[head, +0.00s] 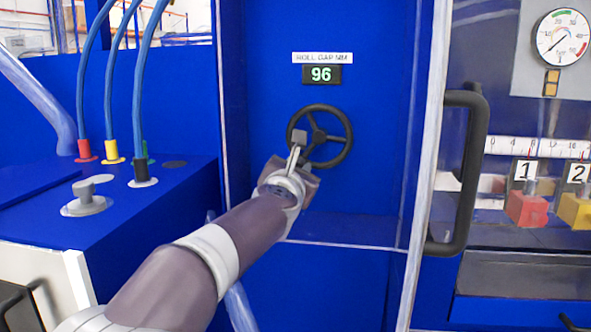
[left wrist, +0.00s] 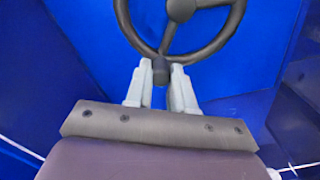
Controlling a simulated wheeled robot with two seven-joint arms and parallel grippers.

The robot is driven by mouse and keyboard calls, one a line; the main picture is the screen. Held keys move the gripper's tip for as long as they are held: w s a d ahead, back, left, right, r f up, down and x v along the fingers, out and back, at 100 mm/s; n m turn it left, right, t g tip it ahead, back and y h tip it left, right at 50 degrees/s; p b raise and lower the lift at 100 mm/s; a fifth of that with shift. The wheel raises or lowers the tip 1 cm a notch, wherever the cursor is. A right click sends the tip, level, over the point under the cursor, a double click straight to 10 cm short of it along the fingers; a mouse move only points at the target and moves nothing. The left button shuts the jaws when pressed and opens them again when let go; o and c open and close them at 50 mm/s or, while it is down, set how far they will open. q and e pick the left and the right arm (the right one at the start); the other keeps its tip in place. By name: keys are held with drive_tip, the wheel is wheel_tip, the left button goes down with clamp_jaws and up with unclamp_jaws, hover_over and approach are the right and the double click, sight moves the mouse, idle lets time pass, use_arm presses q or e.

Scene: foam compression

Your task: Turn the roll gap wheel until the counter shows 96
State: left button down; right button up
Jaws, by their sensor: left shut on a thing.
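The dark roll gap wheel (head: 347,135) stands on the blue back wall of a recess in the head view. The counter (head: 321,74) above it shows 96 in green digits, under a label reading ROLL GAP MM. My left gripper (head: 296,150) is at the lower left of the wheel. In the left wrist view the wheel (left wrist: 203,50) fills the top, and my left gripper (left wrist: 160,72) is shut on a dark knob (left wrist: 161,70) at the wheel's rim. My right gripper is in neither view.
A black door handle (head: 468,170) stands right of the recess. Further right are a pressure gauge (head: 562,37), and red (head: 527,208) and yellow (head: 576,210) blocks by plates 1 and 2. Blue hoses (head: 110,80) run to coloured fittings on the left cabinet.

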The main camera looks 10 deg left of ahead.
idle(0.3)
use_arm(q)
drive_tip(key=c, duration=1)
unclamp_jaws()
drive_tip(key=shift+o, duration=0.2)
drive_tip(key=shift+s, duration=0.1)
drive_tip(key=s+b, duration=0.1)
drive_tip(key=s, duration=1.1)
drive_tip(key=shift+s+a, duration=0.2)
drive_tip(key=shift+s, duration=0.05)
